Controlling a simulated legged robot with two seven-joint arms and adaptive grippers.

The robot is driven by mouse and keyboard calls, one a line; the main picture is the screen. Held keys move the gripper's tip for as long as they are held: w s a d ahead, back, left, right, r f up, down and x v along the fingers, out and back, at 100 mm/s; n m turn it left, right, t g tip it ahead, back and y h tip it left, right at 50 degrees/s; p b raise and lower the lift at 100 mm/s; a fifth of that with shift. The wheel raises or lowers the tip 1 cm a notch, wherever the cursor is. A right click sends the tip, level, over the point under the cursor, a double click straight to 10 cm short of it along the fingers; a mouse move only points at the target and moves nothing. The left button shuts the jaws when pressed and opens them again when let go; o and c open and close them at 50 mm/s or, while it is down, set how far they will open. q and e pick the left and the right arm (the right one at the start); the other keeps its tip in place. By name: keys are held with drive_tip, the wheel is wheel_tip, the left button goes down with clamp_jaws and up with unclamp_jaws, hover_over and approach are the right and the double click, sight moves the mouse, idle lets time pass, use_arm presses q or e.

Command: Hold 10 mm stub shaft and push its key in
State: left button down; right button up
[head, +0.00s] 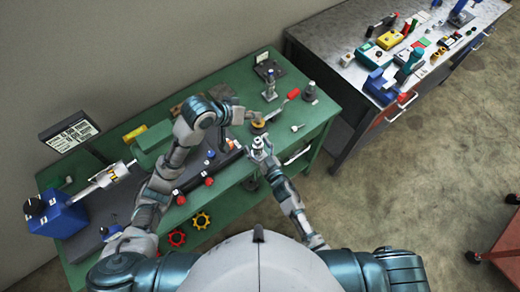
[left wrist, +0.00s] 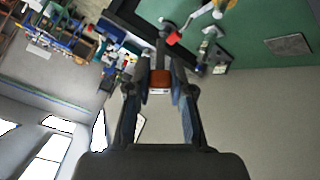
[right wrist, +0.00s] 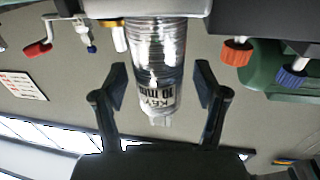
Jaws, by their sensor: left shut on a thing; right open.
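The 10 mm stub shaft (right wrist: 155,70) is a shiny metal cylinder in the right wrist view, with an upside-down label reading "10 mm" and "KEY". A narrow pale tip shows at its lower end in that view. My right gripper (right wrist: 160,105) is open, with one finger on each side of the shaft; I see gaps between them. In the head view my right gripper (head: 258,148) is near the table's front edge. My left gripper (left wrist: 160,85) is shut on a small red-brown block (left wrist: 160,79) with a pale lower edge. In the head view my left gripper (head: 238,116) is over the table, above the right one.
The green table (head: 235,78) carries a blue machine (head: 58,213) at left, a black bar with red knobs, and a red-handled tool (head: 292,94). Red (head: 177,238) and yellow (head: 201,220) star knobs are at the front. A grey bench (head: 345,38) stands at right.

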clamp_jaws()
use_arm(q)
drive_tip(key=shift+d+f+m+g, duration=0.25)
drive_tip(key=shift+d+m+g, duration=0.15)
drive_tip(key=shift+m, duration=0.1)
drive_tip(key=f+m+g+y, duration=0.1)
drive_tip(key=m+g, duration=0.1)
drive_tip(key=m, duration=0.5)
drive_tip(key=d+f+m+g+y, duration=0.1)
drive_tip(key=f+m+g, duration=0.1)
drive_tip(key=m, duration=0.5)
drive_tip(key=w+f+m+g+y, duration=0.1)
drive_tip(key=m+g+y, duration=0.1)
drive_tip(key=m+g, duration=0.2)
drive_tip(key=shift+d+f+m, duration=0.15)
drive_tip(key=shift+d+m, duration=0.05)
drive_tip(key=shift+m, duration=0.6)
drive_tip(key=shift+d+f+m, duration=0.15)
drive_tip(key=shift+m, duration=0.65)
drive_tip(key=shift+w+a+r+m+g+y, duration=0.15)
drive_tip(key=shift+a+m, duration=0.1)
drive_tip(key=shift+m, duration=0.35)
drive_tip(key=shift+w+a+r+m+g+y, duration=0.1)
drive_tip(key=shift+a+m+g+y, duration=0.1)
drive_tip(key=shift+m, duration=0.4)
